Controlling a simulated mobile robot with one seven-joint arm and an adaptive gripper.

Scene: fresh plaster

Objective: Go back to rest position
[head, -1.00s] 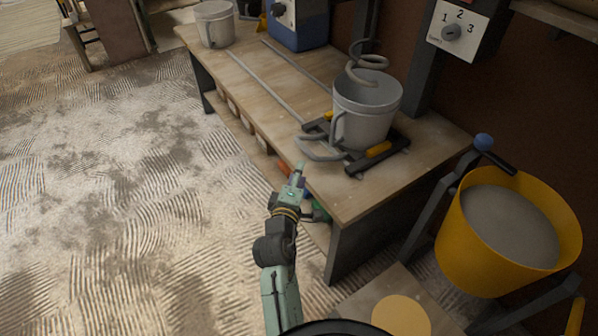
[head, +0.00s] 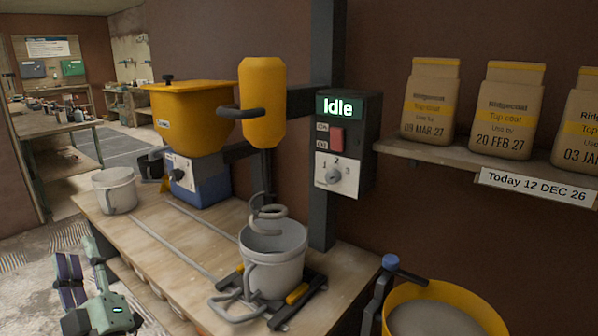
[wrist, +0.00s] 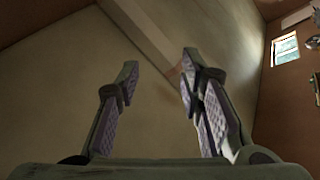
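My gripper (head: 80,254) is at the lower left of the head view, in front of the bench's left part, with its fingers pointing up. In the wrist view my gripper (wrist: 158,64) has its two purple-padded fingers spread apart, with nothing between them. Behind them are only the ceiling and upper walls. Most of my arm is outside the head view.
The wooden bench (head: 175,246) carries a grey bucket (head: 272,262) under a spiral paddle, a second bucket (head: 115,190) and a yellow-hopper machine (head: 196,125). A control box (head: 347,145) reads "Idle". Bags stand on a shelf (head: 440,165). A yellow tub (head: 462,301) is at lower right.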

